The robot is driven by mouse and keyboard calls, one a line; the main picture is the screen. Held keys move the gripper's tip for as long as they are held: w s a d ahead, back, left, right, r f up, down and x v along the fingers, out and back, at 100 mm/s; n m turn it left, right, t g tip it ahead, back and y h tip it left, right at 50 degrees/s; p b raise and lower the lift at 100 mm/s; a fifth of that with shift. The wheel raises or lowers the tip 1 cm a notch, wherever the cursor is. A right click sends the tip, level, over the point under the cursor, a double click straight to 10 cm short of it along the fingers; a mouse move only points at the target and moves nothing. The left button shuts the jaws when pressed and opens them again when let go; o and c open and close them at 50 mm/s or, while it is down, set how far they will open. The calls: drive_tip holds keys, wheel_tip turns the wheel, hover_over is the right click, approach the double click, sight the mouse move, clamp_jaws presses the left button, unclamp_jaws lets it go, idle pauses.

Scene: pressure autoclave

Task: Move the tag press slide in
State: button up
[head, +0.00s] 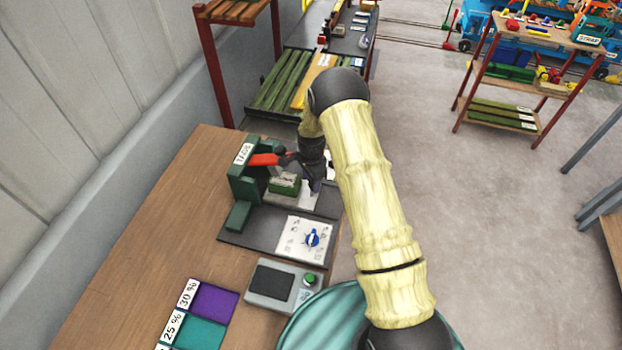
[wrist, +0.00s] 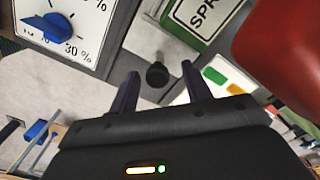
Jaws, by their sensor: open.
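The tag press (head: 240,185) is a dark green frame with a white label at the left of the bench in the head view. Its red lever (head: 264,160) reaches right, and a red shape fills the wrist view's right side. The pale slide (head: 306,198) lies below a green block (head: 285,185). In the wrist view, the slide (wrist: 150,42) carries a small black knob (wrist: 157,75). My gripper (wrist: 160,72) is open, with one finger on each side of the knob; contact is not clear. In the head view my arm partly hides the gripper (head: 315,184).
A white dial plate with a blue knob (head: 312,238) is in front of the press. A grey box with a green button (head: 309,279) and coloured percent cards (head: 213,300) lie nearer. Green-slatted racks (head: 283,80) stand behind. The bench's left side is clear.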

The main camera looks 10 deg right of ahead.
wheel_tip(320, 180, up, 17)
drive_tip(key=b, duration=0.5)
drive_tip(key=shift+r, duration=0.2)
idle(0.3)
drive_tip(key=s+d+r+n+t, duration=0.1)
drive_tip(key=s+d+n, duration=0.2)
drive_tip(key=s, duration=0.9)
drive_tip(key=s+d+r+n+t, duration=0.1)
drive_tip(key=s+d+r+n, duration=0.1)
drive_tip(key=s+n, duration=0.8)
drive_tip(key=s+d, duration=0.1)
drive_tip(key=s, duration=0.2)
drive_tip(key=shift+s+d+r+n+t, duration=0.2)
drive_tip(key=shift+d+n+t, duration=0.1)
drive_tip(key=shift+d, duration=0.05)
